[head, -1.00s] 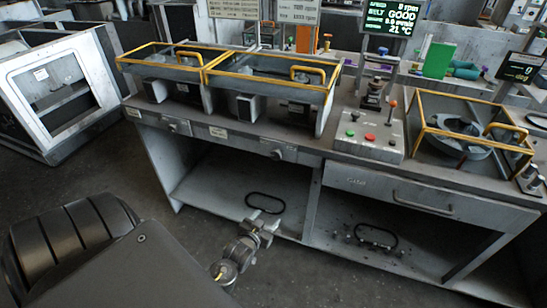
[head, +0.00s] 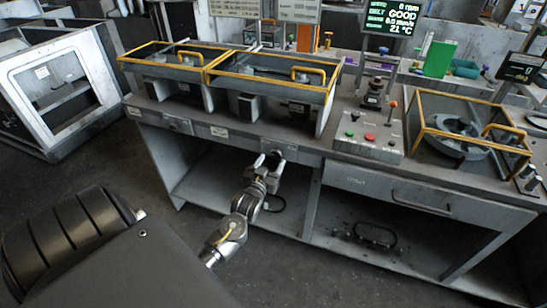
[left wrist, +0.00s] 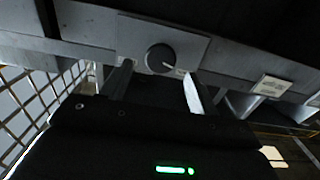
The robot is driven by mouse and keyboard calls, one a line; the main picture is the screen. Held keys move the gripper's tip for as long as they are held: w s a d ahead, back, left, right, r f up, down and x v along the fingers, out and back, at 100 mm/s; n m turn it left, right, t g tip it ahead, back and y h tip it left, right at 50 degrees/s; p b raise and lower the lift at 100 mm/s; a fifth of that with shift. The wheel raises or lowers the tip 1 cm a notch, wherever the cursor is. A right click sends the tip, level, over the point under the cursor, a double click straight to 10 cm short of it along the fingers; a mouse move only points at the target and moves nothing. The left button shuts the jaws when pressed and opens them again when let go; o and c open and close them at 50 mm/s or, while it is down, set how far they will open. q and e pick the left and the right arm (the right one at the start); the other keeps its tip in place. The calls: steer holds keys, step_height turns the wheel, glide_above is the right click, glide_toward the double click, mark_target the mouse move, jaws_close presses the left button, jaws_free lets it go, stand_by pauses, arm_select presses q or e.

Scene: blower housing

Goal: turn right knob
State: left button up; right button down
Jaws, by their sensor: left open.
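The right knob (left wrist: 160,58) is dark and round with a pale mark. It sits on a grey plate on the bench's front panel, below the right-hand yellow-framed bin. In the head view its plate (head: 287,153) is partly behind my left gripper (head: 267,159). My left gripper is open and empty, close in front of the panel. In the left wrist view its two fingers (left wrist: 156,84) point at the panel, with the knob beyond and between them; I cannot tell if they touch it. The left knob's plate (head: 177,125) is further left. My right gripper is not in view.
Two yellow-framed bins (head: 275,80) stand on the bench above the knobs. A button box (head: 368,138) and another yellow-framed enclosure (head: 470,135) are to the right. A drawer (head: 390,190) and open shelves with a black ring (head: 376,232) lie below. Floor before the bench is clear.

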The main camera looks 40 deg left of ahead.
mark_target(277, 153)
arm_select(q)
steer(key=shift+x, duration=1.5)
steer(key=c, duration=1)
steer(key=shift+r+p, duration=0.15)
steer(key=shift+p, duration=0.4)
steer(key=shift+m, duration=0.3)
